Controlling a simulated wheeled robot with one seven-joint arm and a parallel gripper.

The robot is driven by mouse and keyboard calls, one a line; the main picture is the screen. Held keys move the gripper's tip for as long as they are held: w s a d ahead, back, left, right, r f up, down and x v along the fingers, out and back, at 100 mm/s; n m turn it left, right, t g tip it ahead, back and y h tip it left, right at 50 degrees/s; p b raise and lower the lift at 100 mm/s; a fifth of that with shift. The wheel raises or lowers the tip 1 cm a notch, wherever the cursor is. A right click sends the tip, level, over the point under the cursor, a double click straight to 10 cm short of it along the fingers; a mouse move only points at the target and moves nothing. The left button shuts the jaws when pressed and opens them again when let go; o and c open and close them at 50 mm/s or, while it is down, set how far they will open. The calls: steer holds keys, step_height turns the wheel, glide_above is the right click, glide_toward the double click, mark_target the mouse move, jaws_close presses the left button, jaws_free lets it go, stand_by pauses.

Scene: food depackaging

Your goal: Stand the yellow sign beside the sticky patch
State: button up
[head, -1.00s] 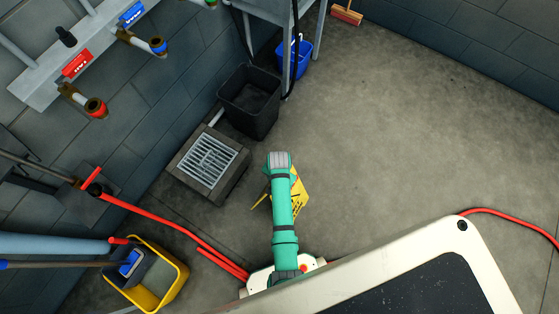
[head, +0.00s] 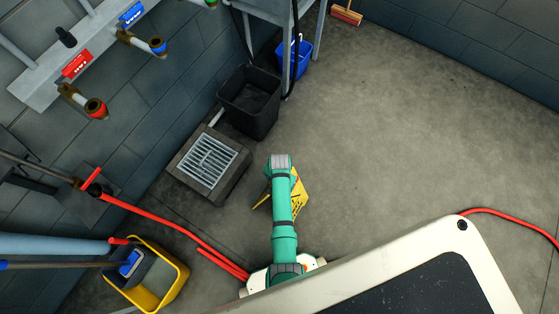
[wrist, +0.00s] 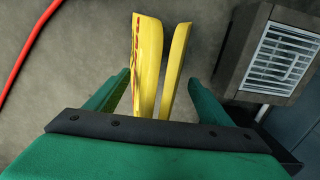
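The yellow sign (head: 299,199) is on the floor, partly hidden under my green arm in the head view. In the wrist view its two panels (wrist: 147,62) are seen from above, edge on, with a narrow gap between them. My gripper (wrist: 158,78) has its two green fingers apart, one on each side of the panels. Floor shows between each finger and the sign, so it looks open. The fingers are hidden behind the arm in the head view. I cannot make out a sticky patch on the floor.
A floor drain (head: 208,161) lies left of the sign, with a black bin (head: 249,103) behind it. A yellow mop bucket (head: 170,290) and a red hose (head: 170,222) are at lower left. The floor to the right (head: 400,140) is clear.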

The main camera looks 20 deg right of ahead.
step_height(320, 180, up, 12)
steer(key=s+a+r+n+t+h, duration=0.1)
steer(key=s+a+n+t, duration=0.15)
steer(key=s, duration=0.25)
steer(key=s+a+r+n+t+h, duration=0.1)
steer(key=s+a+n+t, duration=0.15)
steer(key=s+t, duration=0.2)
steer(key=s+a+r+n+t, duration=0.1)
steer(key=s+a+r+t, duration=0.1)
steer(key=r, duration=0.7)
steer(key=s+a+r+n+t+y, duration=0.1)
steer(key=s+r, duration=0.4)
steer(key=r, duration=0.5)
steer(key=s+a+r+n+t+y, duration=0.1)
steer(key=s+a+r+n+t, duration=0.2)
steer(key=r, duration=0.6)
steer(key=shift+s+a+r+t, duration=0.2)
steer(key=shift+s+a+t, duration=0.4)
steer(key=shift+a+t, duration=0.45)
steer(key=shift+d, duration=0.2)
